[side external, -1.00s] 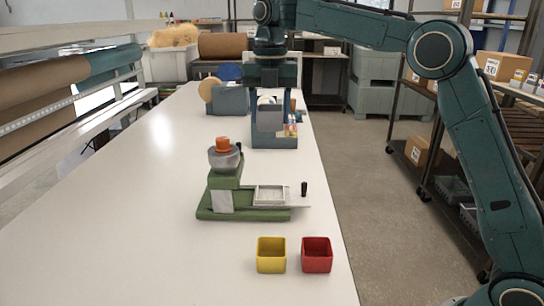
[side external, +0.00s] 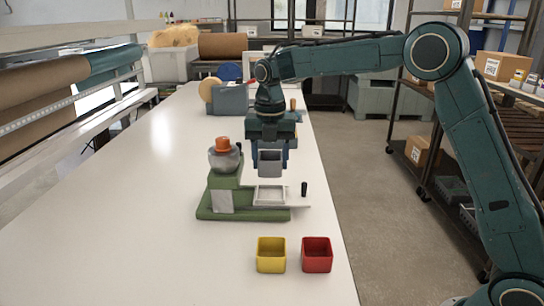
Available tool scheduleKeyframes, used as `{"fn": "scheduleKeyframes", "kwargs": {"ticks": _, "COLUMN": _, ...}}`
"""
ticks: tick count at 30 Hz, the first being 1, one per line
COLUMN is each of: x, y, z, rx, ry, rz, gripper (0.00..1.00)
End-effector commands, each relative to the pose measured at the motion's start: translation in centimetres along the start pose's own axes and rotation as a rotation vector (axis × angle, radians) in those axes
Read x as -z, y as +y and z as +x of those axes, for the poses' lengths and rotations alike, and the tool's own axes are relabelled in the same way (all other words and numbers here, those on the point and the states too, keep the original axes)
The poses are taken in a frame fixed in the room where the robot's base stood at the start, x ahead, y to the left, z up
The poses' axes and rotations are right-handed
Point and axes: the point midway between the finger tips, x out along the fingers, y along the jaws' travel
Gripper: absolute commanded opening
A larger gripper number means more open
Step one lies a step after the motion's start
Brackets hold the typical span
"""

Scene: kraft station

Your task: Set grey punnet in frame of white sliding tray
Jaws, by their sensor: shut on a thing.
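My gripper (side external: 270,160) is shut on the grey punnet (side external: 270,162), a small square open box, and holds it upright in the air. It hangs above and slightly behind the white sliding tray (side external: 287,204), clear of it. The tray has a raised square frame (side external: 270,195) that looks empty. It sticks out to the right from a green machine (side external: 215,213) with a dark upright knob (side external: 304,189) at its right end.
A yellow box (side external: 271,255) and a red box (side external: 317,254) stand in front of the machine near the table's right edge. A blue-grey holder (side external: 228,100) stands behind. The white table (side external: 120,220) is clear to the left.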

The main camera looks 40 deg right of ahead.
Motion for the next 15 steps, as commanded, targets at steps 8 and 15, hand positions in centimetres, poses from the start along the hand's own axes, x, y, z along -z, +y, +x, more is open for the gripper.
{"fn": "scheduleKeyframes", "kwargs": {"ticks": 8, "x": 0.0, "y": 0.0, "z": 1.0, "rx": 0.002, "ry": 0.002, "rz": 0.0, "gripper": 0.3}}
{"fn": "scheduleKeyframes", "kwargs": {"ticks": 15, "x": 0.0, "y": 0.0, "z": 2.6, "rx": 0.002, "ry": 0.002, "rz": 0.0, "gripper": 0.3}}
